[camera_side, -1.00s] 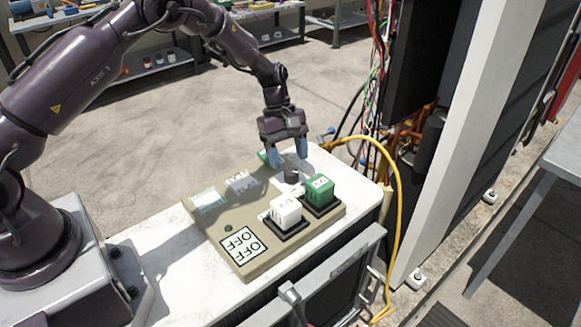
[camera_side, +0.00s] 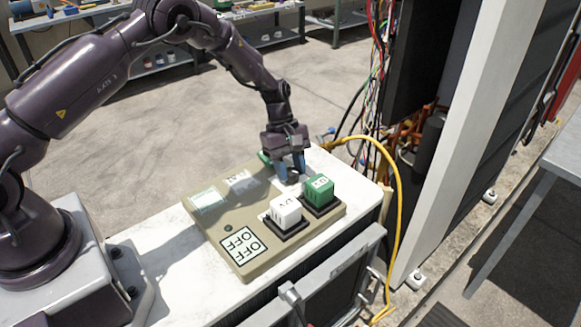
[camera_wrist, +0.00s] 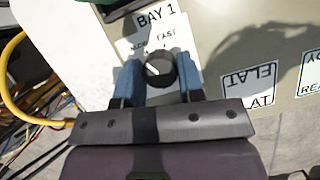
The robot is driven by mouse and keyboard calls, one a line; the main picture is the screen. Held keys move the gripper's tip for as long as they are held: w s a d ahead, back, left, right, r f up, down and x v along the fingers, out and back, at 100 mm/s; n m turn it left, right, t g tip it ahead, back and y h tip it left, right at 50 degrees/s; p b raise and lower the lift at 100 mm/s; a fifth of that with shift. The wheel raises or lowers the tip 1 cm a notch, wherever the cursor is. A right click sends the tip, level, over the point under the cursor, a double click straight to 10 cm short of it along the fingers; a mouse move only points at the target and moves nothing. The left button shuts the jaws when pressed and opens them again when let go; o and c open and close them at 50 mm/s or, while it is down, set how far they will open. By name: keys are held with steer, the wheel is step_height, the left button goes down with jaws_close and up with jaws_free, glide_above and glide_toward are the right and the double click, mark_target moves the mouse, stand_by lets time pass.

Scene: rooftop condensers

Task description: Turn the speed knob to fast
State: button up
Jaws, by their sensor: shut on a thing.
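The speed knob (camera_wrist: 160,68) is a dark round knob on a white plate (camera_wrist: 132,47) under the printing "BAY 1". The word FAST stands above it to the right, and a partly hidden word stands above it to the left. My gripper (camera_wrist: 158,72) has one blue finger on each side of the knob and is shut on it. I cannot tell which word the knob points to. In the side view my gripper (camera_side: 291,172) reaches down to the tan panel (camera_side: 217,232), and its fingers hide the knob.
A green block (camera_side: 319,189) and a white block (camera_side: 285,211) stand on black bases close to my fingers. An OFF label (camera_side: 240,245) and other labels (camera_side: 208,199) lie on the panel. A yellow cable (camera_side: 397,215) loops past the right edge.

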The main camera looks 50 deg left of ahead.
steer(key=shift+m, duration=0.3)
steer(key=m+g, duration=0.1)
steer(key=m, duration=0.1)
steer(key=m+y, duration=0.1)
steer(key=m, duration=0.2)
steer(key=shift+w+g, duration=0.15)
steer(key=shift+g, duration=0.25)
steer(key=m+y, duration=0.1)
steer(key=m, duration=0.2)
steer(key=m+g, duration=0.1)
steer(key=m, duration=0.2)
steer(key=shift+y, duration=0.4)
steer(key=shift+m, duration=0.3)
steer(key=o, duration=0.9)
steer(key=shift+d, duration=0.1)
steer(key=v, duration=1.3)
steer(key=shift+w+d+f, duration=0.1)
steer(key=shift+w, duration=0.15)
